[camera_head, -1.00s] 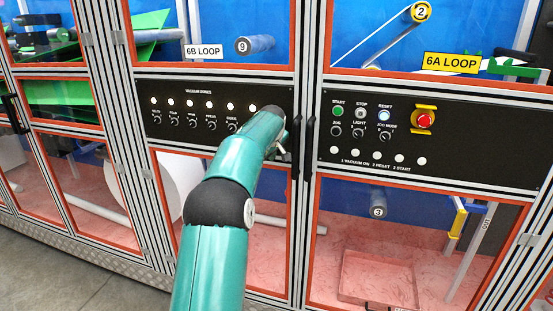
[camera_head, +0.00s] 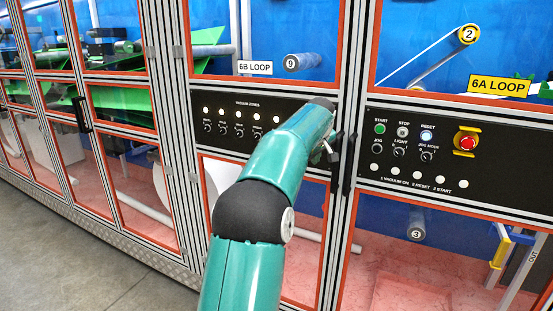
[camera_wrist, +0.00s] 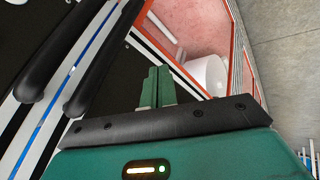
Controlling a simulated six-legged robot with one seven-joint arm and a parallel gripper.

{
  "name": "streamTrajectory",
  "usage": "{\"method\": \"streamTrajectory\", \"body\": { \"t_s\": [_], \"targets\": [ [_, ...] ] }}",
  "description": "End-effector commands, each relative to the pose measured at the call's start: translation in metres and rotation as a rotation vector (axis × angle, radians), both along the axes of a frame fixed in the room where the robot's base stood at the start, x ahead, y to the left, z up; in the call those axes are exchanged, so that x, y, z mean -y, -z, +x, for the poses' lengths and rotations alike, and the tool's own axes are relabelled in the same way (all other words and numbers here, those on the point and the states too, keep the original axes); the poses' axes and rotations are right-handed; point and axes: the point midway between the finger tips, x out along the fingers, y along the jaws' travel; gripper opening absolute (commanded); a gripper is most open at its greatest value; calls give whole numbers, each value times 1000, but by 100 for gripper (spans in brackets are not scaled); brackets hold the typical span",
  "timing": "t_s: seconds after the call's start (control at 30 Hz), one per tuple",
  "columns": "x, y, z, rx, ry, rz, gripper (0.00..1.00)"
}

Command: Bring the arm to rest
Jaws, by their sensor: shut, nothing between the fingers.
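My gripper (camera_wrist: 157,88) shows in the wrist view with its two green fingers together and nothing between them. Beyond the fingertips are an orange-edged window and a white roll (camera_wrist: 208,75) behind it. In the head view my teal arm rises from the bottom middle and reaches toward the machine front. Its far end is in front of the right part of the vacuum zones panel (camera_head: 222,130), near the black door handles. My fingers are mostly hidden behind the arm there. I cannot tell how far they are from the machine.
Black door handles (camera_wrist: 107,55) lie close on the left in the wrist view. The control panel (camera_head: 480,195), with a red emergency button (camera_head: 466,142), is right of the arm. Clear orange-edged doors line the machine. Open grey floor (camera_head: 60,275) lies at lower left.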

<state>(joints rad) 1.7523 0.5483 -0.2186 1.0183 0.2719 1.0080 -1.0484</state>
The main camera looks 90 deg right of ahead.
Motion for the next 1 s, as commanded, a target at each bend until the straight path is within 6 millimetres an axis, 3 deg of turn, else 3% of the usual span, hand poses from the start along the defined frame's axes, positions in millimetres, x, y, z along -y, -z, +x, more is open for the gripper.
{"method": "streamTrajectory", "body": {
  "t_s": [0.27,0.37,0.47,0.67,0.87,1.0],
  "targets": [
    [-3,0,2,1,-1,1,0],
    [-4,-4,22,11,-16,0,0],
    [-9,-11,69,34,-52,0,0],
    [-42,-26,201,101,-152,16,0],
    [-105,-35,324,163,-263,46,0],
    [-167,-38,399,199,-346,74,0]
  ]
}}
